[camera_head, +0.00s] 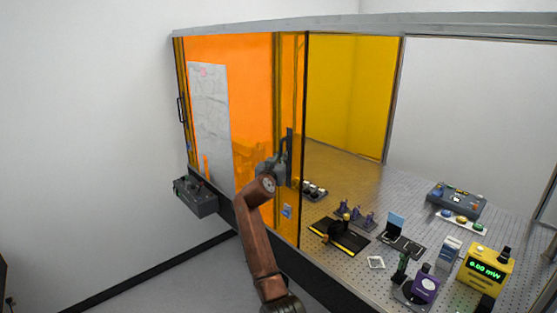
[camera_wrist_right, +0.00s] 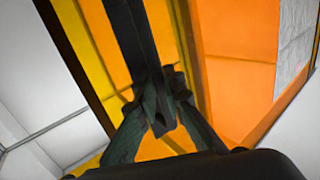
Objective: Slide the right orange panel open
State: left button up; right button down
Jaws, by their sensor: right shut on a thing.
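The right orange panel (camera_head: 293,100) is a tall translucent sheet with a dark right edge. It overlaps the orange panel to its left (camera_head: 235,75), and the enclosure's front is open to its right. A dark upright handle (camera_head: 289,150) is on the right panel. My right gripper (camera_head: 284,168) is at this handle, its arm coming up from below. In the right wrist view, the gripper's fingers (camera_wrist_right: 160,105) are shut on the dark handle bar (camera_wrist_right: 125,30), with orange panel behind. My left gripper is not in view.
Inside the enclosure, a perforated metal table (camera_head: 335,180) carries optical mounts, a yellow power meter (camera_head: 485,270) and a grey control box (camera_head: 456,199). A dark grey box (camera_head: 195,197) sticks out at the front left. A white sheet (camera_head: 212,125) shows at the left panel.

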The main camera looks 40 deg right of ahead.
jog(key=c, duration=2.3)
grip_release()
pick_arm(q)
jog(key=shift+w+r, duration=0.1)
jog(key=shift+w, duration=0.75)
pick_arm(e)
jog(key=shift+w, duration=0.1)
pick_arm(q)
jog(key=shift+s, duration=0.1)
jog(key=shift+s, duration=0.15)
pick_arm(e)
jog(key=v, duration=1.2)
